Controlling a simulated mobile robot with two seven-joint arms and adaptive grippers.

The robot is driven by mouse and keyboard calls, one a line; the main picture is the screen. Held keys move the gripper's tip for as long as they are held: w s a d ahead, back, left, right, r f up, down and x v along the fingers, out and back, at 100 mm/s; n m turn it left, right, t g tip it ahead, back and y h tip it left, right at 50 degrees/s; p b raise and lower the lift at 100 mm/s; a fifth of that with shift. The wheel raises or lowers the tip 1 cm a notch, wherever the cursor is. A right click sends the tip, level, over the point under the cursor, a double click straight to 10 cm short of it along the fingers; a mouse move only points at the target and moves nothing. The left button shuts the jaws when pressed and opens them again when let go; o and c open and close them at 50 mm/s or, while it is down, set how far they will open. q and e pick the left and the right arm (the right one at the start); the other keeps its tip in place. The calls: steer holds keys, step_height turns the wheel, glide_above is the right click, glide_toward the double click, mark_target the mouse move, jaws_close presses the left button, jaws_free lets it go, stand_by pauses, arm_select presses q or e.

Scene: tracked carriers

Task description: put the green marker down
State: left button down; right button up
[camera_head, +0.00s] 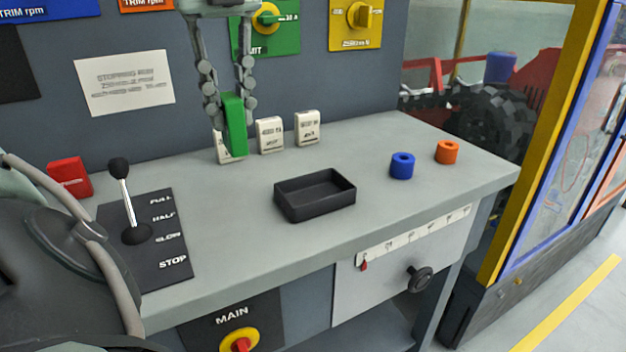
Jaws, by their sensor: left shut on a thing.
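The green marker (234,126) is an upright green block, slightly tilted. My left gripper (230,108) reaches down from the top of the camera_head view and is shut on it, one finger on each side. The marker hides most of a white labelled block (225,157) behind it. I cannot tell whether its lower end touches the grey bench top (230,210) or hangs just above it. My right gripper is not in view.
A black open tray (316,209) looks empty mid-bench. White blocks (270,135) (307,128) stand behind it. A blue ring (402,166) and orange ring (447,152) stand right. A lever (124,195) and red block (70,177) are left. Bench between lever and tray is clear.

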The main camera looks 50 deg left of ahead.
arm_select(q)
steer(key=w+d+f, duration=0.1)
steer(key=w+f, duration=0.2)
steer(key=w+d+f+p, duration=0.1)
steer(key=w+f, duration=0.3)
steer(key=w+d+f+p, duration=0.1)
steer(key=w+d+f, duration=0.1)
steer(key=w+f, duration=0.1)
steer(key=shift+w+f, duration=0.2)
steer(key=shift+f, duration=0.15)
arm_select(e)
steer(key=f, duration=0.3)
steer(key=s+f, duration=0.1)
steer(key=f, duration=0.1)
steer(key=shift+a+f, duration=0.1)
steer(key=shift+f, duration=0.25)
arm_select(q)
steer(key=shift+f, duration=0.15)
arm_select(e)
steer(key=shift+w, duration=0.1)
arm_select(q)
steer(key=c, duration=1.4)
jaws_free()
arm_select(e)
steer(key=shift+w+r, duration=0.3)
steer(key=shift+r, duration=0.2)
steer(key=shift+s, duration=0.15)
